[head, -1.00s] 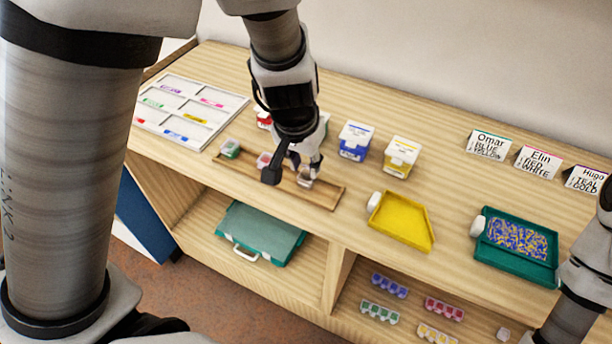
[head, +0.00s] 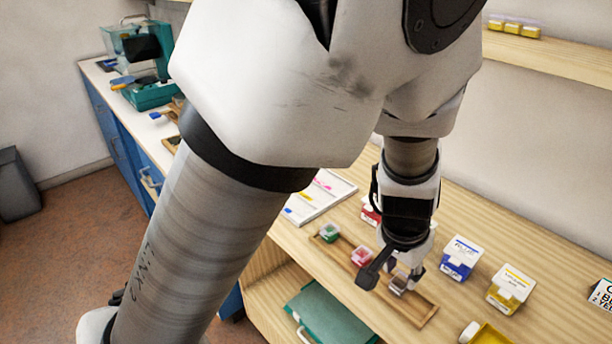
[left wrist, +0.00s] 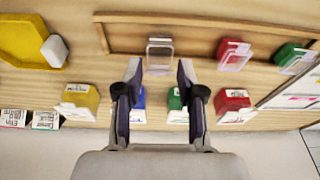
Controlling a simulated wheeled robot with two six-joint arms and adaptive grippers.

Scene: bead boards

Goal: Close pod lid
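A wooden tray (head: 424,311) holds three small pods in a row. The clear pod (left wrist: 160,48) lies between the fingertips in the left wrist view, with a transparent flap on its near side; I cannot tell how far its lid is open. A red pod (head: 361,257) and a green pod (head: 329,232) sit further left in the tray; they also show in the left wrist view as red (left wrist: 235,50) and green (left wrist: 288,54). My left gripper (left wrist: 159,68) is open and empty, pointing down at the clear pod. My right gripper is out of view.
Blue (head: 462,257) and yellow (head: 511,289) boxes stand behind the tray, with a red box (head: 370,212) beside my wrist. A yellow scoop tray (head: 487,335) is at right. A white sorting board (head: 320,198) lies left. A teal case (head: 330,314) is on the shelf below.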

